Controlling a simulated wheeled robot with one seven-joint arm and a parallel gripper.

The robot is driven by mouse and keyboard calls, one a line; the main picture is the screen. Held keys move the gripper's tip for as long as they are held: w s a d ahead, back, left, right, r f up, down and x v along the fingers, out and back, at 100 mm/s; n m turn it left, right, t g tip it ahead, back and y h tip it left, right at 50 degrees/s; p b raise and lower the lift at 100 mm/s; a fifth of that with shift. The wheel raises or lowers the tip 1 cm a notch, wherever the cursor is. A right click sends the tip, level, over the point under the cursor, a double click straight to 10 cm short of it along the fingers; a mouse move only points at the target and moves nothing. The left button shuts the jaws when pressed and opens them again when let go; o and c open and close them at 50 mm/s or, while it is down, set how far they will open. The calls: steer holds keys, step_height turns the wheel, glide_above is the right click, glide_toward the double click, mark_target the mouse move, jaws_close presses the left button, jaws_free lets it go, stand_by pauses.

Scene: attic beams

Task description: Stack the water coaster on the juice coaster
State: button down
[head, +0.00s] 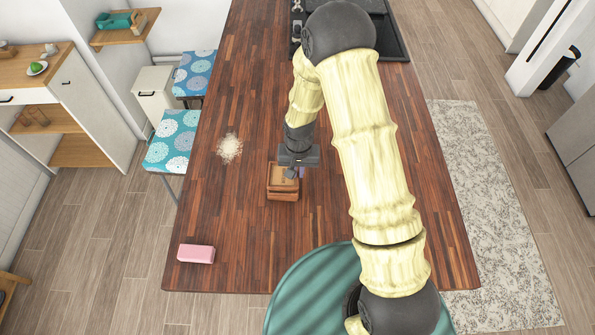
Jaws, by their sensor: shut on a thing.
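Square brown wooden coasters (283,195) sit in a small pile on the dark wooden counter, near its middle. An upper, lighter-faced one (281,183) appears to lie on or just over a redder one. I cannot read any marking, so I cannot tell water from juice. My gripper (291,173) reaches down at the far right side of the pile and is shut on the upper coaster. Its fingers partly hide that edge. A small purplish patch shows beside the fingers. Whether the upper coaster touches the lower one is unclear.
A pink block (196,254) lies at the counter's near left. A pale crumbly heap (229,148) lies left of the gripper. A dark hob (392,40) is at the far end. Patterned stools (172,140) stand along the left edge. Counter between block and pile is clear.

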steer(key=shift+s+a+f, duration=0.1)
steer(key=shift+f, duration=0.7)
steer(key=shift+f, duration=0.15)
steer(key=c, duration=1.6)
jaws_free()
steer(key=shift+o, duration=0.2)
steer(key=shift+r, duration=0.2)
step_height(320, 180, up, 12)
steer(key=b, duration=0.4)
